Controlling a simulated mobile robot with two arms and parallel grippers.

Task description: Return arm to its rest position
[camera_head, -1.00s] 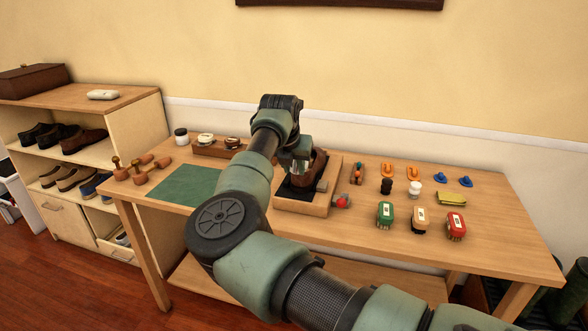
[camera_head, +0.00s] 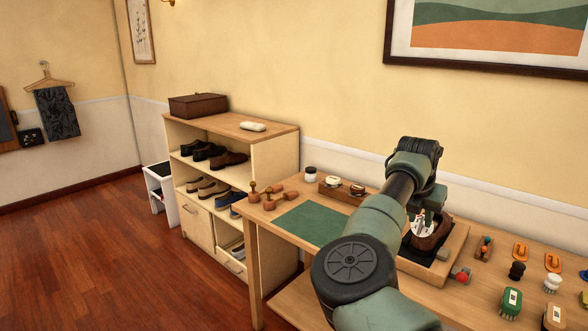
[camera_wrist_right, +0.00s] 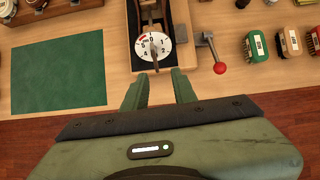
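My right arm reaches over the wooden workbench (camera_head: 345,251) from the lower right of the head view. A white dial (camera_wrist_right: 154,47) and a red-knobbed lever (camera_wrist_right: 219,67) lie beyond the fingertips. My left gripper is not in view.
A green mat (camera_head: 311,224) lies left of the fixture. Wooden shoe trees (camera_head: 268,197) and a small tray (camera_head: 340,192) sit behind it. Several brushes and a green-topped brush (camera_head: 510,302) stand to the right. A shoe cabinet (camera_head: 272,158) stands left; open floor lies beyond.

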